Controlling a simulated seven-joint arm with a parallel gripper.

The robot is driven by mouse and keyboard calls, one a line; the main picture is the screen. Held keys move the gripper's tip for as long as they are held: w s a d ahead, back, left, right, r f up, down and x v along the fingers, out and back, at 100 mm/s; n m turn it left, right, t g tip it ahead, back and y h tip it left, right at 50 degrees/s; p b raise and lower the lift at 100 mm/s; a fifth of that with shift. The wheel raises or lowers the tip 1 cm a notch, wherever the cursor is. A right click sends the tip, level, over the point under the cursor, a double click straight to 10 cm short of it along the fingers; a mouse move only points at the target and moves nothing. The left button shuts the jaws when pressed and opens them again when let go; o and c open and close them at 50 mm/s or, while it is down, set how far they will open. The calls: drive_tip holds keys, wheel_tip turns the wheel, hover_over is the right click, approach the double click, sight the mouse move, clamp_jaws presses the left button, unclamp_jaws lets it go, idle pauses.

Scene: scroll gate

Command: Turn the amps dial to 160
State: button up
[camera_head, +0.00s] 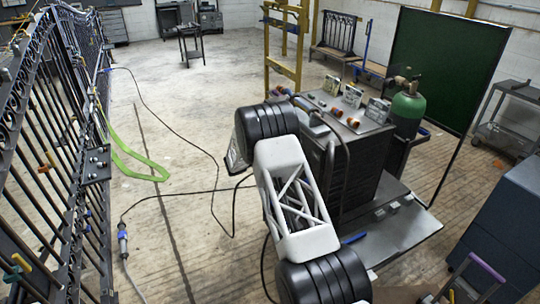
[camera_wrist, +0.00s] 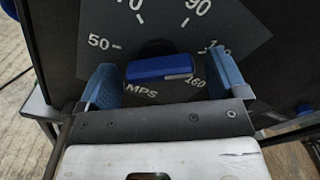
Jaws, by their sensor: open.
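The amps dial (camera_wrist: 158,68) shows in the wrist view as a blue bar-shaped knob in front of a dark plate (camera_wrist: 240,40). White marks on the plate read 50, 70 (partly cut off), 90 and 160, with part of the word AMPS. Another mark at the right is partly covered. My gripper (camera_wrist: 160,62) is open, with one blue finger to the left of the knob and one to the right. Gaps show between the knob and both fingers. I cannot tell which number the knob points to. In the head view the dial is hidden.
A dark machine cabinet (camera_head: 355,180) stands right of my arm, with small items on top. A green gas cylinder (camera_head: 407,108) stands behind it. Black iron gates (camera_head: 60,120) line the left side. A cable (camera_head: 190,134) crosses the open floor.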

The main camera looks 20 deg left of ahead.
drive_tip(key=shift+c, duration=0.3)
drive_tip(key=c, duration=0.9)
drive_tip(key=shift+m, duration=0.4)
drive_tip(key=m, duration=0.9)
drive_tip(key=shift+w, duration=0.1)
drive_tip(key=o, duration=1)
drive_tip(key=shift+c, duration=0.2)
